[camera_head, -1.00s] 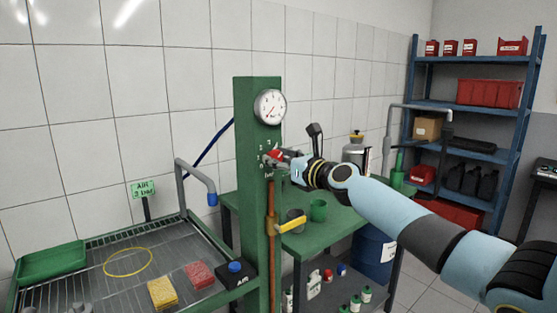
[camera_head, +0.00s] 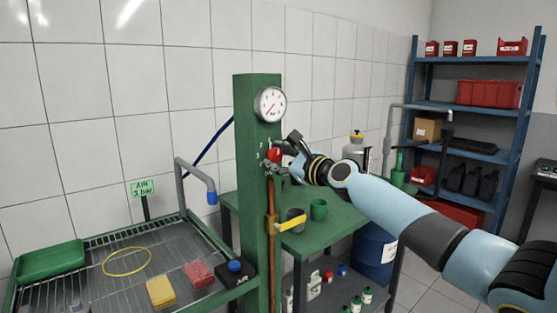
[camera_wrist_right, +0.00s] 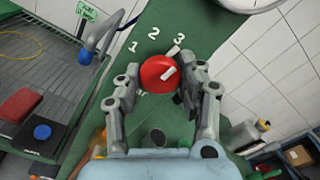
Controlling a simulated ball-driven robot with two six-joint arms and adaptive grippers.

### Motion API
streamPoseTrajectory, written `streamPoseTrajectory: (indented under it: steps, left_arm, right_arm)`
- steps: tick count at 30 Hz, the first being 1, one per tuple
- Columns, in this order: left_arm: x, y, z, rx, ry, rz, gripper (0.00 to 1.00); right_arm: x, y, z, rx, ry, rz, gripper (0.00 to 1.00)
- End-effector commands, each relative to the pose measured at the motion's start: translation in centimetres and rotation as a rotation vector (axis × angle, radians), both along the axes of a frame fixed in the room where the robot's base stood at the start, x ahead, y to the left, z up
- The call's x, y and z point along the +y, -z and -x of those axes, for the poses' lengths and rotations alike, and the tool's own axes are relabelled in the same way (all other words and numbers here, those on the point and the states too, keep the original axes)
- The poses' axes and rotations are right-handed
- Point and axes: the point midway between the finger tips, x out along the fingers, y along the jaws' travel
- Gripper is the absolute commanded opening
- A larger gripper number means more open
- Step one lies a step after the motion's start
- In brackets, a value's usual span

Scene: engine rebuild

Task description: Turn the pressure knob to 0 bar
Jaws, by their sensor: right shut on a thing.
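The red pressure knob (camera_wrist_right: 158,72) sits on the green post (camera_wrist_right: 205,28), with white numbers 1, 2 and 3 around its upper side. Its white mark points up and right in the right wrist view. Any lower number is hidden or too small to read. In the head view the knob (camera_head: 274,155) is partly covered by my right gripper (camera_head: 276,161). My right gripper (camera_wrist_right: 160,82) is shut on the knob, one finger on each side. The round white gauge (camera_head: 270,104) is above it, its needle towards the lower left. My left gripper is out of view.
A yellow-handled valve (camera_head: 291,222) on a copper pipe is below the knob. A wash tray (camera_head: 120,285) with sponges stands at left. A green bench (camera_head: 335,222) with cups and a grey canister (camera_head: 354,150) is behind my right arm.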

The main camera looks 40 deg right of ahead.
Motion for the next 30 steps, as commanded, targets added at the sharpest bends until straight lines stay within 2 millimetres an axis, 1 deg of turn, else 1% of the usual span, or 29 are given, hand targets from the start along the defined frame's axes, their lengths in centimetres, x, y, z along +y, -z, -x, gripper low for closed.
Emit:
streamPoseTrajectory:
  steps: [17,30]
  left_arm:
    - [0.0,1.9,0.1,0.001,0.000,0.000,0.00]
    - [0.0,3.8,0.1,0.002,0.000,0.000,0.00]
  right_arm:
    - [0.0,0.2,0.0,-0.043,0.000,0.544,0.06]
    - [0.0,0.2,0.0,-0.076,-0.001,0.961,0.06]
